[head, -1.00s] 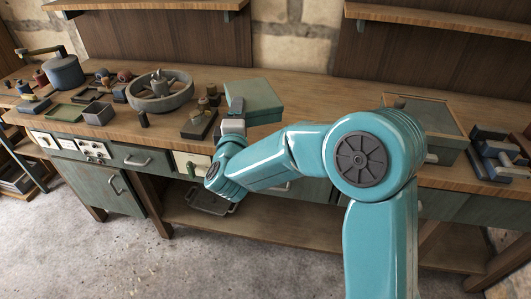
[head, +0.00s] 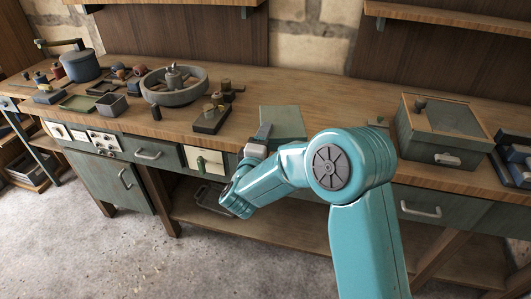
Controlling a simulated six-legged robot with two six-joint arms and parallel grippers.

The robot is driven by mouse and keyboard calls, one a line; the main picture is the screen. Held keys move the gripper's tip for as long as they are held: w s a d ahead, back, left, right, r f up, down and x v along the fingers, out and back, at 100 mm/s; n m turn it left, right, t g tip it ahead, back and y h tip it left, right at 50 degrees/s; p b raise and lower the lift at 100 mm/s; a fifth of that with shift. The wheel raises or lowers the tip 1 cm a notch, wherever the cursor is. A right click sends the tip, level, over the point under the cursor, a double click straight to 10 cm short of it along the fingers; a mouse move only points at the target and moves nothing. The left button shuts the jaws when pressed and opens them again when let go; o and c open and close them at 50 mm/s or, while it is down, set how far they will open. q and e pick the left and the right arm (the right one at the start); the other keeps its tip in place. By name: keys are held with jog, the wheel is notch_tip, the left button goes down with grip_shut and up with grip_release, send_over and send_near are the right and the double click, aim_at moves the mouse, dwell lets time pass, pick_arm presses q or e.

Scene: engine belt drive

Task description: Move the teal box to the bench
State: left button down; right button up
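The teal box (head: 284,122) is at the front part of the wooden bench (head: 340,125), right of the dark block with small parts. Its flat green-teal top shows; its lower side is mostly hidden by my arm, so I cannot tell whether it touches the bench top. My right gripper (head: 262,134) comes in from the right and is at the box's near left edge. Its fingers overlap that edge and appear shut on it; the far finger is hidden. My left gripper is not in view.
A large lidded box (head: 437,130) stands on the bench at the right. Left are a round grey bowl (head: 172,96), a dark block (head: 211,119) and a blue pot (head: 80,66). Bare bench lies behind and right of the teal box. Drawers and a lower shelf are below.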

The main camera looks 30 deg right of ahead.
notch_tip(320, 180, down, 4)
jog(key=shift+s+r+b, duration=0.1)
jog(key=shift+b, duration=0.2)
jog(key=o, duration=1.4)
jog(key=shift+f, duration=0.3)
jog(key=shift+r, duration=0.1)
jog(key=v, duration=1.2)
